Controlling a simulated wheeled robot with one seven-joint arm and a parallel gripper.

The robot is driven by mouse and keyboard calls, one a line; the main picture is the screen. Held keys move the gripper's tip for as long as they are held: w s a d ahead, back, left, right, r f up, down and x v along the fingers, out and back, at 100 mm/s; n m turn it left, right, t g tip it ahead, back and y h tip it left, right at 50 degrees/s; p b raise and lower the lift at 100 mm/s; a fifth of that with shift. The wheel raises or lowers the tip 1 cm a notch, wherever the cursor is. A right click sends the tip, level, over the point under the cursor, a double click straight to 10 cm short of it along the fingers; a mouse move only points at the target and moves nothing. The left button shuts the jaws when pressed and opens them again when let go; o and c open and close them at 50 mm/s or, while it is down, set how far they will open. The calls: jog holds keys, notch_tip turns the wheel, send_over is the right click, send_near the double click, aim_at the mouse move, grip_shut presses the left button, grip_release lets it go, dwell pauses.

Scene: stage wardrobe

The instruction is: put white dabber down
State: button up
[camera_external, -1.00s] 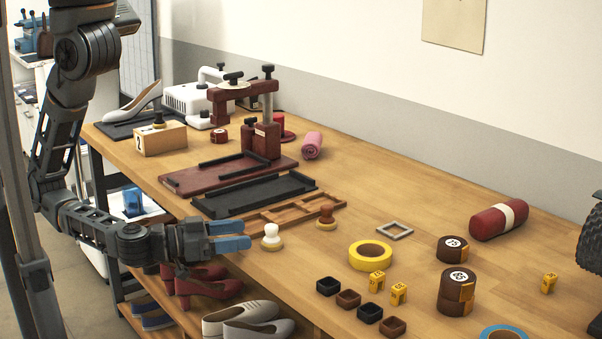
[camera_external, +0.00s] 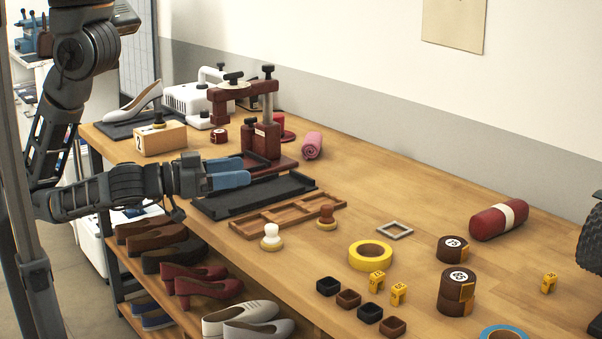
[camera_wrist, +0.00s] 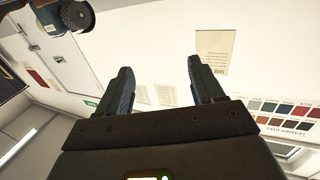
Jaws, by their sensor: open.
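The white dabber (camera_external: 271,237) stands upright on the wooden table near its front edge, just in front of the wooden divided tray. It has a white knob on a tan base, and nothing touches it. My gripper (camera_external: 240,172) is above the dark trays, up and to the left of the dabber, apart from it. In the wrist view my gripper (camera_wrist: 158,88) has its two blue-grey fingers spread wide with nothing between them. The dabber does not show in the wrist view, which faces a wall.
The divided tray (camera_external: 262,222) and the black tray (camera_external: 215,208) lie close by. A maroon press (camera_external: 262,140) stands behind my gripper. Yellow tape (camera_external: 371,255) and small cups sit right.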

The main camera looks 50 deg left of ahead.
jog(key=w+a+r+n+t+y, duration=0.35)
jog(key=w+r+n+y, duration=0.5)
jog(key=w+r, duration=0.6)
jog(key=w+a+r+n+g+y, duration=0.2)
jog(key=w+a+r+n+y, duration=0.25)
jog(key=n, duration=0.25)
jog(key=n+g+h, duration=0.8)
jog(key=n+g, duration=0.1)
jog(key=g, duration=0.9)
send_near(271, 225)
jog(key=shift+w+d+f+p, duration=0.1)
jog(key=shift+f+p, duration=0.1)
jog(key=shift+f, duration=0.4)
jog(key=shift+d+f+p, duration=0.15)
jog(key=shift+f, duration=0.5)
jog(key=shift+d+f, duration=0.2)
jog(key=shift+f, duration=1.15)
jog(key=shift+d+f, duration=0.2)
jog(key=shift+f, duration=1.15)
jog(key=shift+d+f, duration=0.25)
jog(key=shift+f, duration=1.1)
jog(key=c, duration=1.2)
